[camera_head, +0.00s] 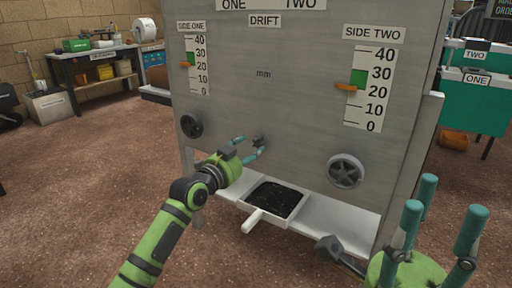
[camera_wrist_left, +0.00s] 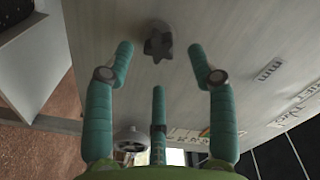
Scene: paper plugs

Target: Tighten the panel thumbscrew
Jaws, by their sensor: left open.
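The panel thumbscrew is a small dark star-shaped knob (camera_head: 258,141) low on the grey panel (camera_head: 275,105). It also shows near the top of the left wrist view (camera_wrist_left: 158,42), on a round base against the panel. My left gripper (camera_head: 250,148) is open, its teal fingers spread on either side of the knob and pointing at the panel. In the wrist view the fingers look apart from the knob, with nothing between them. My right gripper (camera_head: 438,208) is open and empty at the lower right, fingers pointing up.
A black handwheel (camera_head: 191,125) and a larger grey one (camera_head: 346,171) flank the thumbscrew. A dark-filled tray (camera_head: 275,199) with a white handle sits on the ledge below. Two scales, SIDE ONE (camera_head: 199,65) and SIDE TWO (camera_head: 369,89), carry orange pointers. Brown floor is open at left.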

